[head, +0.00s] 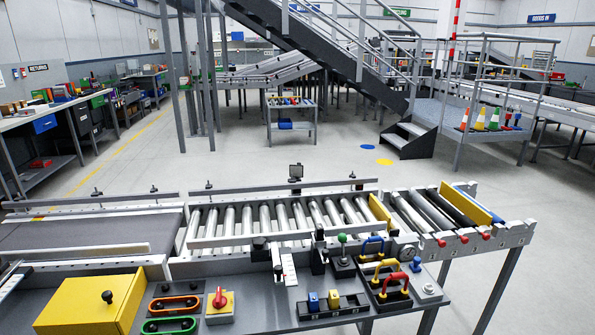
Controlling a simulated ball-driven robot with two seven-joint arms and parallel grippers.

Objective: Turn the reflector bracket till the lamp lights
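I cannot make out which part is the lamp or whether any lamp is lit. Neither of my grippers shows in the head view.
The roller conveyor (240,222) meets a dark belt (95,233) at left. The near shelf holds a yellow box (90,303), a red switch (219,299), a green-knobbed lever (342,245), and red and yellow handles (391,279). Open floor lies behind.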

